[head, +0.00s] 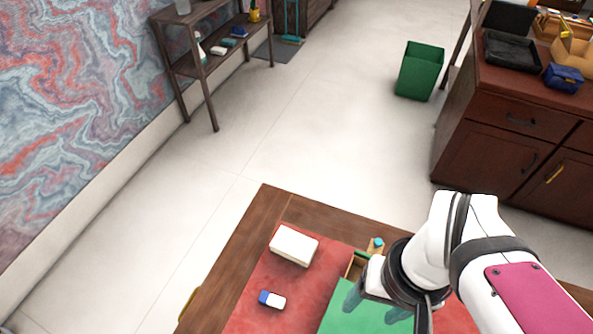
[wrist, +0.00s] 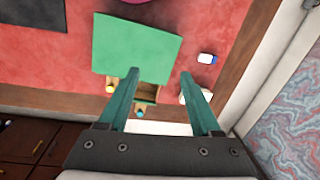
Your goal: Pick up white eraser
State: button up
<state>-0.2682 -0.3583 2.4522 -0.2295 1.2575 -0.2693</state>
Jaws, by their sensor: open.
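The white eraser (head: 274,300) with a blue end lies on the red leather desk top (head: 262,277), left of the green panel. It also shows in the wrist view (wrist: 207,58), right of the green panel and beyond my right finger's tip. My gripper (head: 374,305) is open and empty, with teal fingers above the green panel in the head view. The spread fingers also show in the wrist view (wrist: 175,75). The eraser is apart from both fingers.
A white block (head: 294,245) sits behind the eraser; my right finger partly hides it in the wrist view. A green panel (wrist: 135,48) adjoins a small wooden compartment (wrist: 150,91) holding small items. Red desk surface around the eraser is clear. The wooden desk edge (head: 225,262) lies left.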

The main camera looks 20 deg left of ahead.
jog(key=w+a+f+n, duration=0.2)
jog(key=a+f+n, duration=0.1)
jog(key=a+n, duration=0.75)
jog(key=n+h, duration=0.1)
jog(key=n, duration=0.5)
send_near(274, 299)
jog(key=shift+n+t, duration=0.3)
jog(key=shift+n, duration=0.05)
jog(key=f, duration=0.8)
jog(key=shift+s+f, duration=0.25)
jog(key=shift+s, duration=0.1)
grip_shut()
